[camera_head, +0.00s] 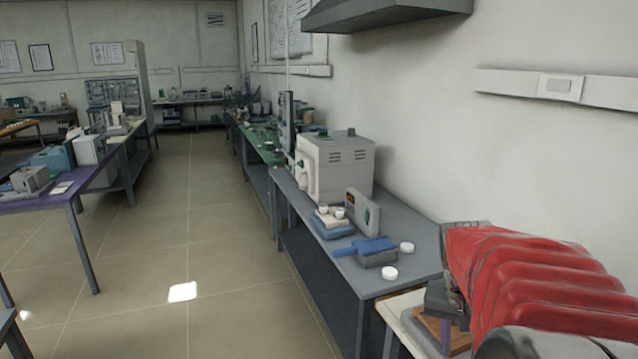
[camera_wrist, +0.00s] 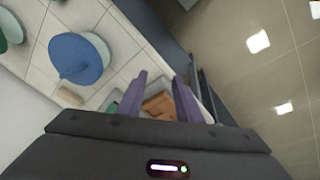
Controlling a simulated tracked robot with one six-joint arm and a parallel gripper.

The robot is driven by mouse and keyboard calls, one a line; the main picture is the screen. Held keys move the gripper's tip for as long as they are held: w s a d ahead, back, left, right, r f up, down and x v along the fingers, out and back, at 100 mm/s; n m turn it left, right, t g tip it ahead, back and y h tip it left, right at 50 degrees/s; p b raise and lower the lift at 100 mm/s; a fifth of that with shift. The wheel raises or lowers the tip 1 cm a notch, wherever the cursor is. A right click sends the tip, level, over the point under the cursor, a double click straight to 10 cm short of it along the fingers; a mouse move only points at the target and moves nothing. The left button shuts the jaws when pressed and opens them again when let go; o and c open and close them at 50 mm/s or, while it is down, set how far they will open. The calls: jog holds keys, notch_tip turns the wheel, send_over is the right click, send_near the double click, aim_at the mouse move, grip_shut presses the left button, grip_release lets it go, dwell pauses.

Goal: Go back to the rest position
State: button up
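My red-sleeved arm reaches in from the right of the head view. My gripper (camera_head: 447,335) points down over a pale surface at the near end of the bench. In the wrist view my gripper (camera_wrist: 160,82) shows two purple fingers spread apart, with nothing clearly held between them. A brown wooden piece (camera_wrist: 158,104) shows below and between the fingers. It also shows beside the gripper in the head view (camera_head: 458,342). My arm hides part of this area.
A grey-white furnace (camera_head: 345,165) stands on the grey bench (camera_head: 345,285), with a control box (camera_head: 362,212), a blue-handled item (camera_head: 372,249) and small white dishes (camera_head: 390,273) nearby. A blue round object (camera_wrist: 76,58) lies left in the wrist view. The aisle floor (camera_head: 190,230) is clear.

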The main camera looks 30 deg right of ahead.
jog(key=a+r+n+t+y, duration=0.1)
jog(key=a+n+t, duration=0.1)
jog(key=a, duration=0.8)
jog(key=a+r+n+t, duration=0.1)
jog(key=a+n, duration=0.4)
jog(key=a, duration=0.6)
jog(key=w+a+r+n+t+y, duration=0.1)
jog(key=a+n+t, duration=0.1)
jog(key=a, duration=0.8)
jog(key=shift+a+r+n+t+y, duration=0.3)
jog(key=shift+a+n, duration=0.1)
jog(key=shift+n, duration=0.5)
jog(key=shift+w, duration=0.1)
